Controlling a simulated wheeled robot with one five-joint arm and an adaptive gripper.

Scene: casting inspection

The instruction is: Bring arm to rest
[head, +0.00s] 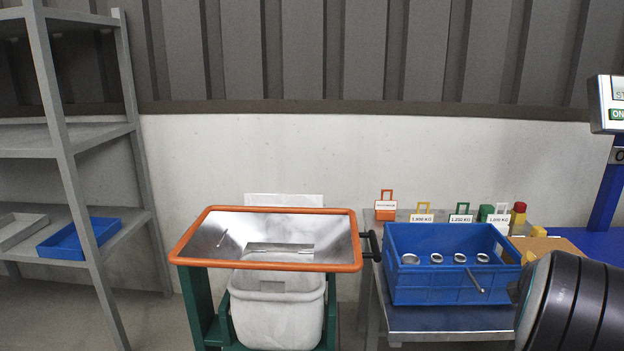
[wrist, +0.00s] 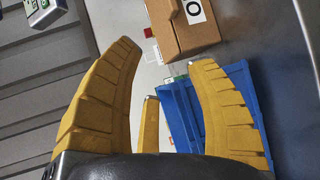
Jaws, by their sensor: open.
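My gripper (wrist: 165,85) shows in the wrist view with its yellow ribbed fingers spread apart and nothing between them. Behind the fingers in that view are a blue crate (wrist: 177,115) and a cardboard box (wrist: 184,28). In the head view a dark rounded part of my arm stands at the lower right edge, in front of the table; my gripper's fingers do not show there. The blue crate (head: 438,290) stands on the grey table (head: 450,319) with several metal rings in it.
An orange-rimmed metal hopper (head: 264,267) on a green frame stands left of the table, with a white bin (head: 277,318) below. Several labelled weights, one orange (head: 385,210), stand behind the crate. A grey shelf (head: 75,140) holds a blue tray (head: 78,240). The floor between shelf and hopper is clear.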

